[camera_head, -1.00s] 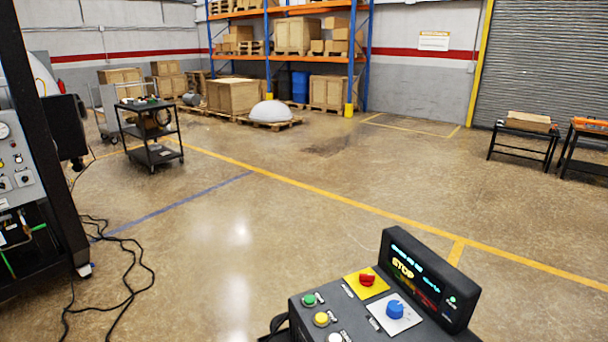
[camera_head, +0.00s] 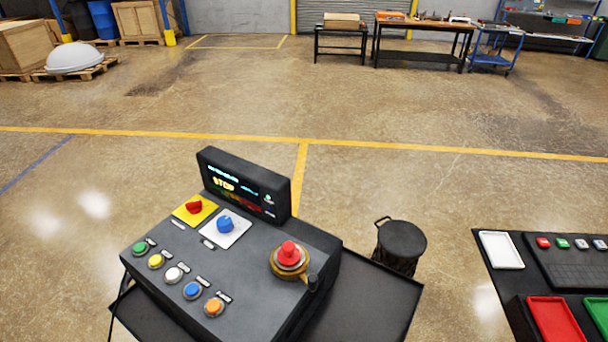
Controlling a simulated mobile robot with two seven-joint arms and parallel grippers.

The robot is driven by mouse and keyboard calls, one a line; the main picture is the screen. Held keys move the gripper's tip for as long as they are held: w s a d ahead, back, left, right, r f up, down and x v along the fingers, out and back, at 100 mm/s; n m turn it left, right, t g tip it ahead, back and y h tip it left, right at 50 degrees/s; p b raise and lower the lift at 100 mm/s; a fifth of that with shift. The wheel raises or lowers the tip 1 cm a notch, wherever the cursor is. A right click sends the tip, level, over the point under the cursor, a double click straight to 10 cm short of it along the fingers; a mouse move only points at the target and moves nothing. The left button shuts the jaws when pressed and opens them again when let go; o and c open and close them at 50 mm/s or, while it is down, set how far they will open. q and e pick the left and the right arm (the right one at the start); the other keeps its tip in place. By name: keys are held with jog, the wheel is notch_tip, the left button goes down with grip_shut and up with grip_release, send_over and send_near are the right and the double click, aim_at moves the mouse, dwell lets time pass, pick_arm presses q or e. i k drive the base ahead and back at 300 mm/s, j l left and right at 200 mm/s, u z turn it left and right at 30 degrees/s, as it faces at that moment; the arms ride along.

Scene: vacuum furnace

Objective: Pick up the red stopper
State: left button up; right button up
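A black control console (camera_head: 250,285) stands in the lower middle of the head view. A red stopper-like piece (camera_head: 289,251) sits upright on a round gold base (camera_head: 290,265) at the console's right side. A second red knob (camera_head: 194,207) sits on a yellow plate at the console's upper left. I cannot tell for certain which of the two is the red stopper. Neither of my grippers is in view.
A blue knob (camera_head: 225,224) and several coloured buttons share the console below its screen (camera_head: 243,187). A black lidded bin (camera_head: 401,240) stands to the right. A dark table (camera_head: 484,262) with trays is at the lower right. Open floor lies beyond.

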aim_at(289, 255)
jog(key=i+l+u, duration=0.25)
jog(key=u, duration=0.45)
jog(key=i+l+u, duration=0.35)
jog(key=l+u, duration=0.15)
jog(key=u, duration=0.2)
jog(key=i+l+u, duration=0.15)
jog(key=l+u, duration=0.35)
jog(key=u, duration=0.2)
jog(key=l+u, duration=0.55)
jog(key=u, duration=0.15)
jog(key=k+l+u, duration=0.2)
jog(key=l+u, duration=0.3)
jog(key=u, duration=0.15)
jog(key=k+l+u, duration=0.25)
jog(key=l+u, duration=0.25)
jog(key=u, duration=0.2)
jog(key=k+l+u, duration=0.3)
jog(key=u, duration=0.4)
jog(key=k+u, duration=0.4)
jog(key=u, duration=0.3)
